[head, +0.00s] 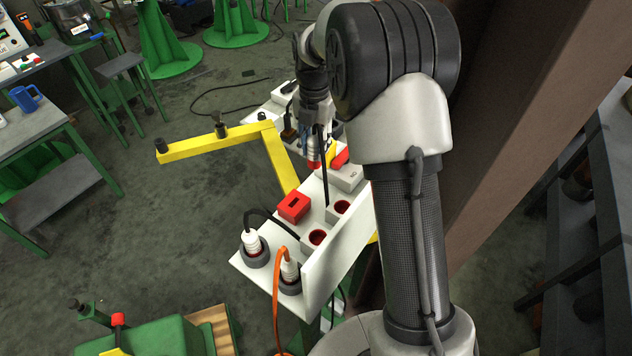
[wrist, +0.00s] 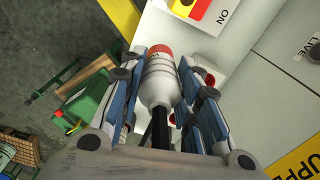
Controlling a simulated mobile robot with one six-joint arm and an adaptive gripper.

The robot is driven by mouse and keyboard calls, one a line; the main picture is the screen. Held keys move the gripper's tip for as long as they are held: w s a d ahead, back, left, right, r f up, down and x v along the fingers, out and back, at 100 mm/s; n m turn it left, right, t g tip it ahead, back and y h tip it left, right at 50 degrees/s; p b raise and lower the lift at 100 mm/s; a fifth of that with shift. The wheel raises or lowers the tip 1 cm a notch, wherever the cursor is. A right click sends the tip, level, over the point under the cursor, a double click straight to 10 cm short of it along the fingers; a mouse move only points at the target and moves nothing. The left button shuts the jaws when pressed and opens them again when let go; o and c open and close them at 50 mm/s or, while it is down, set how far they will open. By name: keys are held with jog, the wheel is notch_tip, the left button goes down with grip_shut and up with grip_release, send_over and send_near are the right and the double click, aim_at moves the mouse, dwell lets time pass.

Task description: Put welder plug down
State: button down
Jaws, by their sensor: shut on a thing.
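The welder plug (wrist: 160,82) is white with a red end and shows between the two blue-and-grey fingers of my gripper (wrist: 165,66) in the wrist view. My gripper is shut on it. A black cable leaves the plug's near end. In the head view my gripper (head: 313,138) hangs above the far part of a white socket panel (head: 268,268), with the plug's red end (head: 313,164) pointing down. The black cable (head: 326,175) hangs beside it. Whether the plug touches the panel cannot be told.
Two red-ringed sockets (head: 318,237) on the panel are empty. Two other plugs (head: 252,242) with black and orange cables sit at its near end. A red box (head: 294,207), a red-yellow switch (head: 341,159) and a yellow arm (head: 215,143) are close by. A brown column stands right.

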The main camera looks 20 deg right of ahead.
notch_tip(320, 180, down, 12)
jog(key=shift+r+b, duration=0.15)
jog(key=shift+b, duration=0.75)
jog(key=shift+f, duration=0.2)
jog(key=c, duration=1.2)
grip_release()
jog(key=shift+r, duration=0.1)
notch_tip(320, 180, up, 12)
jog(key=shift+r+p, duration=0.15)
jog(key=shift+p, duration=0.95)
